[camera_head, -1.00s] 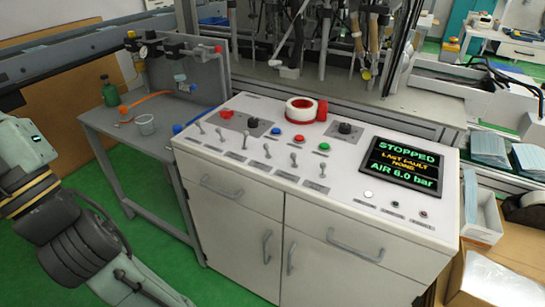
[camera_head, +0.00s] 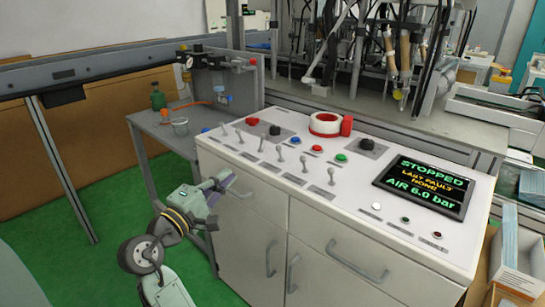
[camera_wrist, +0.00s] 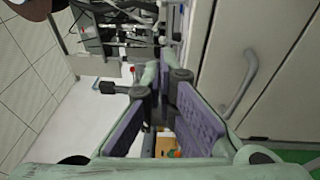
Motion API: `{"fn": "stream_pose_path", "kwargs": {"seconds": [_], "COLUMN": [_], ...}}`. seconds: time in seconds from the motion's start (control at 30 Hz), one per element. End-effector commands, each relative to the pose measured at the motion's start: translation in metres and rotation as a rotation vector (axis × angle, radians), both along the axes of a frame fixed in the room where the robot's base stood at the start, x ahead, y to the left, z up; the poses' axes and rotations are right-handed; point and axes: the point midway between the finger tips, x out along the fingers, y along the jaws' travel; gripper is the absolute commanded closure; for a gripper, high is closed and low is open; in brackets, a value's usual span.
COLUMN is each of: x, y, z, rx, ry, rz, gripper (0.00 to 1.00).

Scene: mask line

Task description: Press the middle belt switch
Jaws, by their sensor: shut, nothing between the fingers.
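A row of several silver toggle switches (camera_head: 281,153) stands on the white sloping top of the control console (camera_head: 225,150). Their labels are too small to read, so I cannot tell which is the middle belt switch. My gripper (camera_head: 228,178) is in front of the console's left front corner, below the top's front edge and apart from the switches. It is shut and empty. In the wrist view its purple-padded fingers (camera_wrist: 165,95) show beside the cabinet's front with a door handle (camera_wrist: 240,85); no toggles can be made out there.
The console also carries red, blue and green buttons (camera_head: 341,157), black knobs, a red-and-white ring (camera_head: 326,123) and a screen (camera_head: 424,185) reading STOPPED, AIR 6.0 bar. Green floor is free in front.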

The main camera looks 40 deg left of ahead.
Motion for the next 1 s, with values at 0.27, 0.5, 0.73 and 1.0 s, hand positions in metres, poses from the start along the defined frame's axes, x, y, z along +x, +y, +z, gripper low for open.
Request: {"fn": "stream_pose_path", "kwargs": {"seconds": [0.27, 0.5, 0.73, 1.0], "x": [0.003, 0.036, 0.086, 0.122], "y": [0.001, 0.004, 0.011, -0.004], "z": [0.001, 0.006, 0.011, 0.014], "rx": [0.003, 0.002, 0.003, 0.003], "ry": [0.000, 0.000, 0.000, 0.001], "rz": [0.002, 0.000, 0.000, 0.002], "gripper": [1.00, 1.00, 1.00, 1.00]}}
